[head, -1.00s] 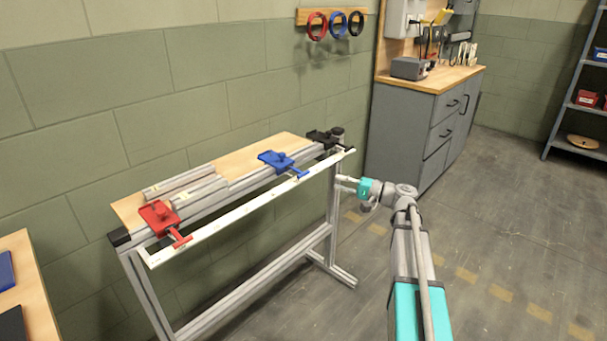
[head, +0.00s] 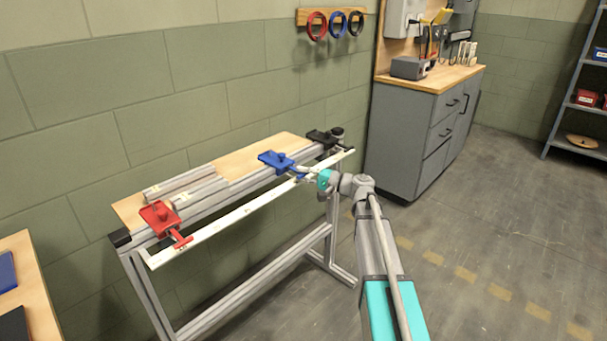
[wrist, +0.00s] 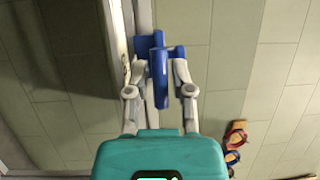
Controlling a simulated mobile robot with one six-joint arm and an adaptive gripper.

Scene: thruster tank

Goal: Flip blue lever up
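The blue lever (head: 277,160) is mounted on the rail of the metal frame, towards its far end. Its blue handle points out and down towards the front in the head view. My gripper (head: 308,174) is at the handle's end, in front of the rail. In the wrist view the blue handle (wrist: 158,78) lies between the two grey fingers of my gripper (wrist: 160,62). The fingers are apart, with a gap showing on either side of the handle, so my gripper is open around it. Part of the handle's end is hidden by my gripper in the head view.
A red lever (head: 159,217) sits at the near end of the rail and a black one (head: 322,137) at the far end. A white strip (head: 228,217) runs along the front. A grey cabinet (head: 407,140) stands behind right. The floor to the right is clear.

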